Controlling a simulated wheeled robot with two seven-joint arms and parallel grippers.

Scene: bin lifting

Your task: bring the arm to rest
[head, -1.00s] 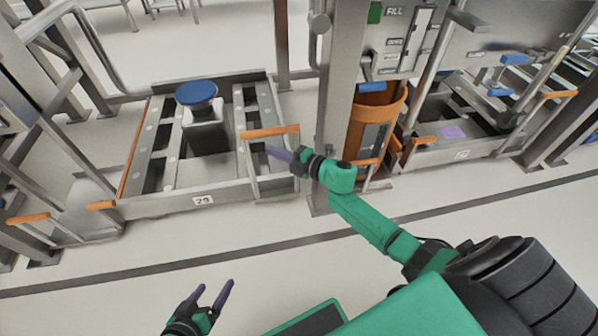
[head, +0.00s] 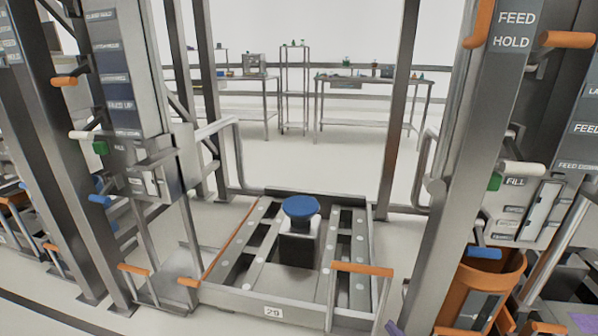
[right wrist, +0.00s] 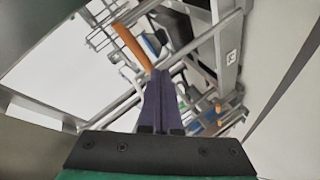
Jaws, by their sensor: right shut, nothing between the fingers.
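My right gripper (head: 393,328) barely shows at the bottom edge of the head view, as a purple fingertip just right of the steel platform. In the right wrist view its two purple fingers (right wrist: 160,98) lie together, shut, with nothing between them. The orange bar handle (head: 362,269) of the platform is left of and above that fingertip in the head view. In the wrist view an orange bar (right wrist: 132,47) appears just beyond the fingertips; I cannot tell whether they touch it. The rest of my right arm is mostly out of the head view. My left gripper is not in view.
A steel platform (head: 240,297) labelled 29 carries a blue-capped block (head: 300,208). An orange bin (head: 490,275) stands at the right below the FILL panel. Steel columns (head: 452,130) flank the platform. Benches (head: 372,82) stand behind, with bare floor before them.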

